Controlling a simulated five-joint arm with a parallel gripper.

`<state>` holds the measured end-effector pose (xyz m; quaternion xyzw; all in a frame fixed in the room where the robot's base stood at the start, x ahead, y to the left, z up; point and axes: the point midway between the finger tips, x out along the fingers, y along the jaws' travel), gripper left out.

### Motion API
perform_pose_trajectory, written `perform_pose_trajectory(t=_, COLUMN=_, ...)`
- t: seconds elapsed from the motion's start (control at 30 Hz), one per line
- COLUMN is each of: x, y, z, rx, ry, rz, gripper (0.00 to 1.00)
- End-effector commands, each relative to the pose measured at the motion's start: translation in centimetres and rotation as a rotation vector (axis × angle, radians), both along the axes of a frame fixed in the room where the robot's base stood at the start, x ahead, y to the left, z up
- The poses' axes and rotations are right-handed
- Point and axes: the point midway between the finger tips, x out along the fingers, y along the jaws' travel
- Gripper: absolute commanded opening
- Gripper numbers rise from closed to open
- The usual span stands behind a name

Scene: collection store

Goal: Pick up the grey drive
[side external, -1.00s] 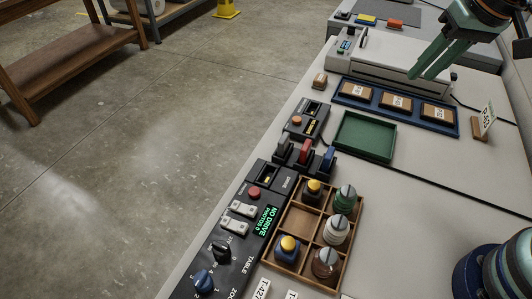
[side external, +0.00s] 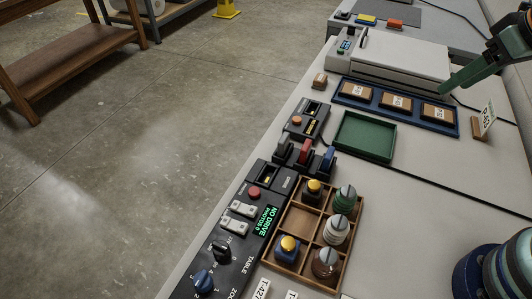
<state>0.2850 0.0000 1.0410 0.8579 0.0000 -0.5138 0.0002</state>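The grey drive (side external: 283,147) stands upright at the left end of a short row in a dark holder, near the middle of the side external view. A red drive (side external: 305,150) and a blue drive (side external: 328,158) stand to its right in the same row. My gripper (side external: 442,91) shows at the upper right, over the right end of the blue tray and well apart from the grey drive. Its fingers line up from this side, so its opening cannot be told. I see nothing held at its tips.
A green tray (side external: 393,138) lies right of the drives. A blue tray (side external: 455,131) with labelled blocks lies behind it. A wooden compartment box (side external: 298,268) with knobbed pieces stands in front. A control panel (side external: 236,251) runs along the left edge.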

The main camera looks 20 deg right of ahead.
Motion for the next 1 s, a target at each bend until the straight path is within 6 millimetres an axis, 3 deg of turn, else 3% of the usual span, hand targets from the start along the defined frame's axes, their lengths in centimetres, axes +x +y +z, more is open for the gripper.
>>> perform_pose_trajectory(t=0.37, x=0.9, y=0.7, z=0.5, rx=-0.034, ry=0.021, rz=0.087, gripper=0.55)
perform_pose_trajectory(t=0.7, x=7.3, y=5.9, z=1.7, rx=-0.255, ry=0.142, rz=0.715, gripper=0.55)
perform_pose_trajectory(t=1.0, x=13.0, y=12.5, z=-0.8, rx=-0.422, ry=0.218, rz=1.344, gripper=0.55)
